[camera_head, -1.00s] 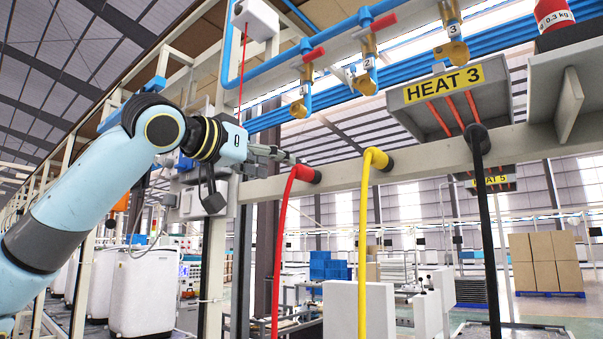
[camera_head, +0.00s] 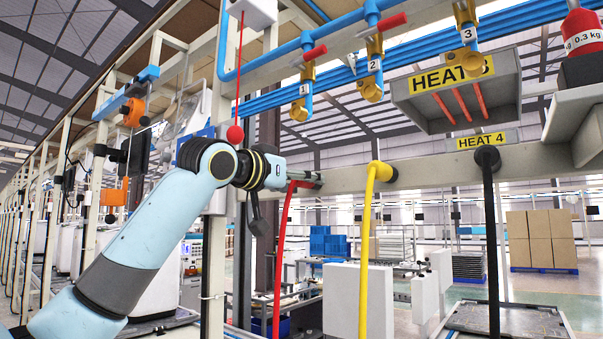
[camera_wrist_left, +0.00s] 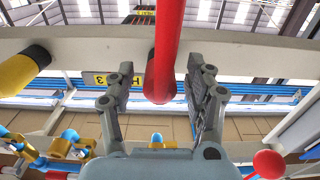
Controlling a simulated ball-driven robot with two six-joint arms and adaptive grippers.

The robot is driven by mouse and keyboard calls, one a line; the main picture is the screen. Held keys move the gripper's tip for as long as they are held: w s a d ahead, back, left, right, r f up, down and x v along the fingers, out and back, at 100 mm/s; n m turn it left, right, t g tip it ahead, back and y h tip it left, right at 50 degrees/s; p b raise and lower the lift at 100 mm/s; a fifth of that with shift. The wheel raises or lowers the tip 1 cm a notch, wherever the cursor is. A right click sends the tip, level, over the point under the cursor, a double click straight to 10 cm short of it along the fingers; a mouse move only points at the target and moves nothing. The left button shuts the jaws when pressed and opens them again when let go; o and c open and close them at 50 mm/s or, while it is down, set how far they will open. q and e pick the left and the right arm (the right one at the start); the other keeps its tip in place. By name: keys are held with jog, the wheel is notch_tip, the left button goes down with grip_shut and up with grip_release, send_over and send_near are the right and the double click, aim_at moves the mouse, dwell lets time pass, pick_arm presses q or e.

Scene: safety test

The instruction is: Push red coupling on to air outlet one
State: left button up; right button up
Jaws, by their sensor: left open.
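The red hose (camera_head: 283,240) hangs from the beige beam, and its coupling end is mostly hidden behind my left gripper (camera_head: 305,179) in the head view. In the left wrist view the red coupling (camera_wrist_left: 161,85) lies between the two separated fingers, and I see gaps on both sides. My left gripper is open around it. Air outlet one (camera_head: 299,108), a brass valve tagged 1 with a red handle, hangs from the blue pipe above the gripper. My right gripper does not show.
A yellow hose (camera_head: 364,240) and a black hose (camera_head: 489,230) hang from the beam (camera_head: 430,171) to the right. Outlets two (camera_head: 372,88) and three (camera_head: 469,58) are right of outlet one. A red ball (camera_head: 235,134) on a cord hangs close to my left arm.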

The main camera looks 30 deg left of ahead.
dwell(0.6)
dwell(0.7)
pick_arm(q)
jog(key=shift+p, duration=0.5)
jog(key=c, duration=1)
grip_shut()
